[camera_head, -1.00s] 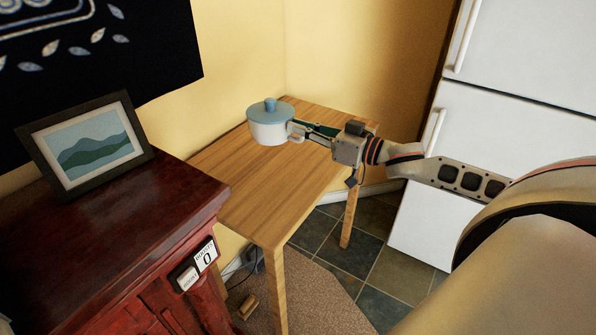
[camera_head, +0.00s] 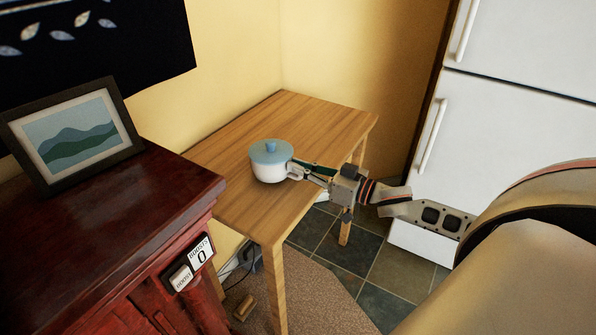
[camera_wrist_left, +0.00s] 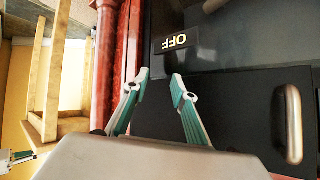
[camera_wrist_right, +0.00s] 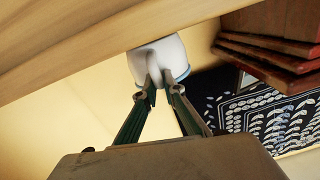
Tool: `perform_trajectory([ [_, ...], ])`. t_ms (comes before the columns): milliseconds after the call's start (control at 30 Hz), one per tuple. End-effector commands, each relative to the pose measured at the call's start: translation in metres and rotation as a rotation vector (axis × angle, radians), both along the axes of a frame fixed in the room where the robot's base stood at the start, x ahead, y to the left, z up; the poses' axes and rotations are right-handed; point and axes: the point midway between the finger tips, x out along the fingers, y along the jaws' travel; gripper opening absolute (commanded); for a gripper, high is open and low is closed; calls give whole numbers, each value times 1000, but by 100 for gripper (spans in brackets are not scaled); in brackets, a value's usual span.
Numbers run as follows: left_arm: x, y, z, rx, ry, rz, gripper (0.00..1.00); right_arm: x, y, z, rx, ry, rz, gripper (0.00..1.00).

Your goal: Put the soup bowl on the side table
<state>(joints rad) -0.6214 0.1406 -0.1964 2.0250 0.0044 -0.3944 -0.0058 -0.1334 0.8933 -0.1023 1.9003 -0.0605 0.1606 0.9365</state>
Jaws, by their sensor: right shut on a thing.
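The soup bowl (camera_head: 270,172), white with a blue lid and a side handle, is over the middle of the wooden side table (camera_head: 245,212). My right gripper (camera_head: 298,172) comes in from the right and is shut on its handle. In the right wrist view the bowl (camera_wrist_right: 160,58) is upside down in the picture, its base at or very near the table top (camera_wrist_right: 90,50); I cannot tell if it touches. My left gripper (camera_wrist_left: 161,77) is open and empty in the left wrist view, in front of a dark surface marked OFF.
A dark red cabinet (camera_head: 130,220) with a framed picture (camera_head: 75,140) stands at the left, close to the table. A white fridge (camera_head: 480,150) stands at the right. The table top is otherwise bare.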

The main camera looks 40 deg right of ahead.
Motion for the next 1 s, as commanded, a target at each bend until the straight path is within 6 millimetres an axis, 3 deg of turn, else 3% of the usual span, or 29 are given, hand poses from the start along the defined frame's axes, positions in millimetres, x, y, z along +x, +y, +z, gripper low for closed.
perform_trajectory([
  [333,2,1,4,3,-8,-1,26,1,0,-6,2,-5,2,0],
  [400,2,1,3,3,-7,-1,26,0,0,-9,0,0,1,22],
  [433,2,1,3,3,-6,-1,26,0,0,-9,0,0,1,26],
  [767,-2,1,-2,3,3,-1,26,0,0,-8,0,0,1,26],
  [1000,-3,1,1,1,4,1,26,-15,-6,-8,1,2,1,26],
])
